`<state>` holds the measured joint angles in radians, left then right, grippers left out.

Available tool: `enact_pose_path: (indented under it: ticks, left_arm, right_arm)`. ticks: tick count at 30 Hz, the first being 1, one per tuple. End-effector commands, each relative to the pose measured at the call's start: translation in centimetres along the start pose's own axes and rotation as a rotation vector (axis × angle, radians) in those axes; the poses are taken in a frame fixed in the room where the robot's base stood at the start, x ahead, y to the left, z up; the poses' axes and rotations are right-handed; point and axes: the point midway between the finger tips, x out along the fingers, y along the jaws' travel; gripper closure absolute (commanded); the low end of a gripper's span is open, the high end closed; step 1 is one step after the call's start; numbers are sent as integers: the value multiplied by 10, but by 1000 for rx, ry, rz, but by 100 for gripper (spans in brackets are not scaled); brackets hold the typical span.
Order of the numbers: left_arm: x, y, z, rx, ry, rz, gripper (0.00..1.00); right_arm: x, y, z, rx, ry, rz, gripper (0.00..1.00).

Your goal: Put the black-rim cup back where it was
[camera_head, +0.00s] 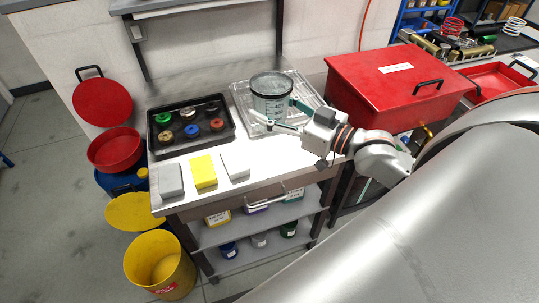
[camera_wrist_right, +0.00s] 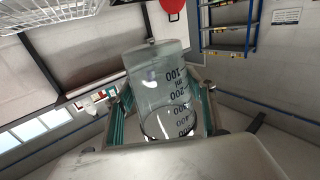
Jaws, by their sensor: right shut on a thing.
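The black-rim cup (camera_head: 271,90) is a clear measuring cup with a dark rim and printed volume marks. It is upright in the head view, over the clear tray (camera_head: 240,97) at the back of the bench. I cannot tell whether it touches the tray or hangs just above it. My right gripper (camera_head: 279,112) reaches in from the right and is shut on the cup, with teal fingers on either side. In the right wrist view the cup (camera_wrist_right: 158,85) sits between both fingers. My left gripper is not in view.
A black tray (camera_head: 153,130) with several coloured caps lies left of the clear tray. Grey and yellow blocks (camera_head: 203,171) lie along the front of the white bench (camera_head: 263,165). A large red box (camera_head: 370,90) stands close on the right. Bare bench shows in front of the clear tray.

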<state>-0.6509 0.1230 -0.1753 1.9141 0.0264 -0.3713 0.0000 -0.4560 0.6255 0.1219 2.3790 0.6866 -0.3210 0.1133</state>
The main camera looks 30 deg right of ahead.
Motion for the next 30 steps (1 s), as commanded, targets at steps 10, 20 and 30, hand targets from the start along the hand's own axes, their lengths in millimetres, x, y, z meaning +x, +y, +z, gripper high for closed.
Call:
enact_pose_path:
  ticks: [10, 20, 30]
  left_arm:
    - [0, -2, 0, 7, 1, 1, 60]
    - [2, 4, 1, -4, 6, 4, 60]
    - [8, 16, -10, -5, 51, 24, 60]
  right_arm:
    - [11, 12, -52, -7, -1, -149, 71]
    - [14, 13, -43, 1, -3, -180, 71]
    - [15, 13, 40, -1, -3, -179, 71]
